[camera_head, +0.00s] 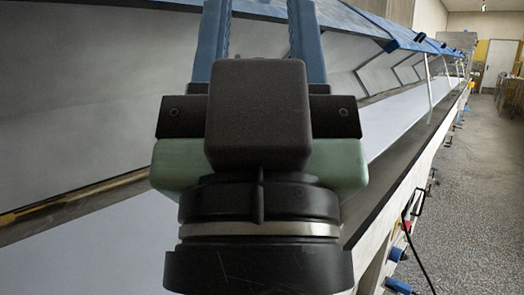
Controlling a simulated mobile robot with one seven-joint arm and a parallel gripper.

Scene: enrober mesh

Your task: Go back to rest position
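My gripper (260,20) fills the middle of the view, seen from behind its dark wrist. Its two blue fingers stand wide apart and point up and away. Their tips are cut off by the top edge of the picture. The gripper is in front of the enrober line, whose pale belt (395,146) runs away to the upper right. The wrist hides part of the belt.
A raised blue-edged hood (372,20) runs along the line, with thin white struts (430,88) near its edge. The machine's near rail (415,180) runs beside a speckled floor aisle (475,210), which looks clear. A black cable (414,262) hangs low beside the rail.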

